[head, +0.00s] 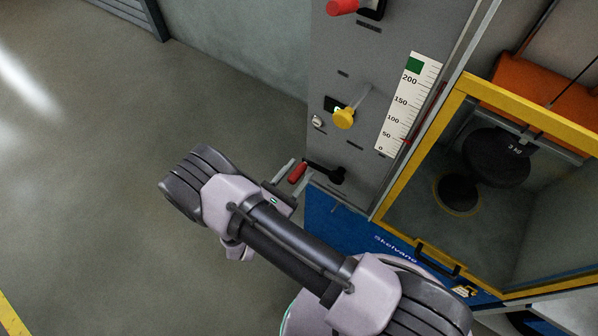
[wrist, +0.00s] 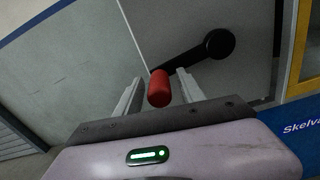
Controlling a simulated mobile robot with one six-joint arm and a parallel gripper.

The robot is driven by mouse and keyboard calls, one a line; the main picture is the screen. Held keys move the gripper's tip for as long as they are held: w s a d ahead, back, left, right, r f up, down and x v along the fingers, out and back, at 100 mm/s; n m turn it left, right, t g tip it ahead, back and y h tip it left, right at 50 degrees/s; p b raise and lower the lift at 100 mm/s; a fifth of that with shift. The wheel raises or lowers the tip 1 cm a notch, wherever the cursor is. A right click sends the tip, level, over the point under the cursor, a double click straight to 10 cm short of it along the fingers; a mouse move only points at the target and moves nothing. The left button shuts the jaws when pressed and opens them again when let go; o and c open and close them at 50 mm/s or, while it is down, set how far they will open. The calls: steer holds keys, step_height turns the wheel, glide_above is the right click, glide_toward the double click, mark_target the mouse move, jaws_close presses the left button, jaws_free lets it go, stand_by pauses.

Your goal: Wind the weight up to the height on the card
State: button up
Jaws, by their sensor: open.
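The crank on the grey panel has a red grip (head: 298,172) and a black arm leading right to its hub (head: 337,175). My gripper (head: 292,178) is open at the red grip. In the wrist view the red grip (wrist: 160,88) lies between the two open fingers, with a gap on each side. The weight (head: 497,156), a dark disc marked in kg, hangs behind the yellow frame above a round dark pad (head: 458,193). A white scale (head: 403,112) runs from 0 to 200, with a green patch near its top. I cannot make out a height card.
A yellow knob (head: 344,118) sits on the panel above the crank. A red handle (head: 342,6) is higher up. A yellow-framed guard (head: 422,148) stands to the right, with a black handle (head: 437,262) at its bottom. The floor on the left is clear.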

steer(key=shift+w+d, duration=0.25)
steer(key=shift+w, duration=0.05)
jaws_close()
stand_by(1.3)
